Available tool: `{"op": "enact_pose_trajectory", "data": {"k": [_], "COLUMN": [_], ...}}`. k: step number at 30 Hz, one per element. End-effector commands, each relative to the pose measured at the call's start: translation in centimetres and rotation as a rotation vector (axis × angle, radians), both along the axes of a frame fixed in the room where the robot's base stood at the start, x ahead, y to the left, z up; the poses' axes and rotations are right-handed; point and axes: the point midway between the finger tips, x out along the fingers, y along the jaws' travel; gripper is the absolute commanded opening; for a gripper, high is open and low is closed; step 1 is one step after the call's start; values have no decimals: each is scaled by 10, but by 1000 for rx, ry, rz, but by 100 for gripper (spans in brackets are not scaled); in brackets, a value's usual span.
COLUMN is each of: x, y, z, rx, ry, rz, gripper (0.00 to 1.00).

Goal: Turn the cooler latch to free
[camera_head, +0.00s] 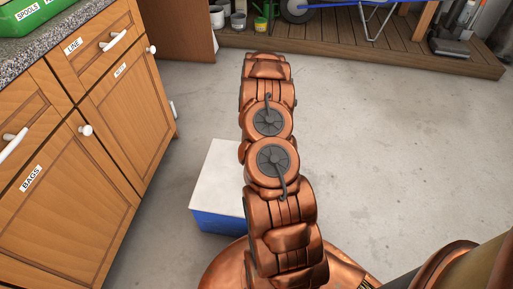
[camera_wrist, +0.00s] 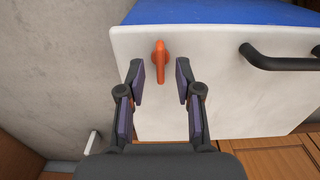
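The cooler (camera_head: 217,185) stands on the floor left of my arm in the head view, with a white lid and a blue body. In the wrist view its white lid (camera_wrist: 215,100) fills the middle, and a strip of its blue body (camera_wrist: 220,12) shows along the top. The orange latch (camera_wrist: 160,60) is a short bar on the white face, lying upright in the picture. My gripper (camera_wrist: 160,78) is open, with one fingertip on each side of the latch's lower end and a gap on both sides. The head view hides my gripper behind my arm.
A dark handle (camera_wrist: 285,62) sits on the white face right of the latch. Wooden cabinets (camera_head: 105,110) with white knobs line the left. A wooden deck (camera_head: 370,50) with a blue wheelbarrow (camera_head: 335,4) is at the back. Grey floor (camera_head: 400,150) is clear on the right.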

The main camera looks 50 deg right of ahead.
Motion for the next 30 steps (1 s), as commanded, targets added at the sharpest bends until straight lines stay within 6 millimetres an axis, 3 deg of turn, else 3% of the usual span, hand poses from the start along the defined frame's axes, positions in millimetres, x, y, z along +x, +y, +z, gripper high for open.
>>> {"op": "enact_pose_trajectory", "data": {"k": [21, 30], "x": [3, 1], "y": [-1, 0], "z": [102, 109], "rx": [-5, -1], "ry": [-6, -1], "rz": [0, 0], "gripper": [34, 34]}}
